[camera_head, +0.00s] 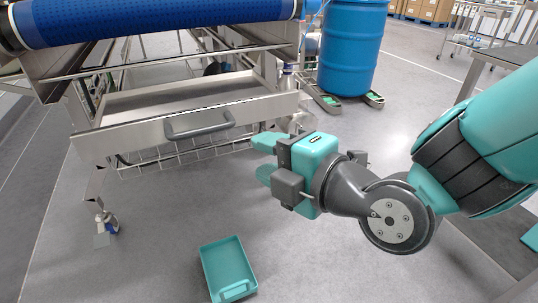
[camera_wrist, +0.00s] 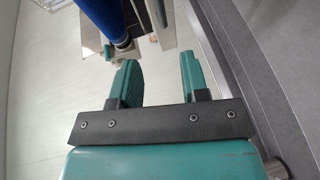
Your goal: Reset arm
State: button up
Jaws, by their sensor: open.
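My gripper (camera_head: 262,158) is teal with a dark grey body and points left in the head view, in front of the conveyor frame. Its two teal fingers are apart, with nothing between them. The wrist view shows the same open gripper (camera_wrist: 159,82) with a clear gap between the fingers. My arm reaches in from the right side of the head view and looks bent at the wrist.
A blue-belted conveyor (camera_head: 150,22) stands at the back left, with a steel drawer (camera_head: 190,108) with a handle below it. A teal tray (camera_head: 228,262) lies on the floor. A blue barrel (camera_head: 350,50) stands behind. A table (camera_head: 508,54) is at right.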

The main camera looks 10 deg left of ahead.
jog(key=s+d+m+g+h, duration=0.4)
jog(key=s+d+m+h, duration=0.1)
jog(key=d+m, duration=0.6)
jog(key=s+d+m+g+h, duration=0.4)
jog(key=s+d+m+g, duration=0.1)
jog(key=d+m, duration=0.5)
notch_tip(320, 180, up, 28)
jog(key=p, duration=2.8)
jog(key=shift+d+f+m, duration=0.2)
jog(key=shift+d+m, duration=0.05)
jog(key=shift+m, duration=0.05)
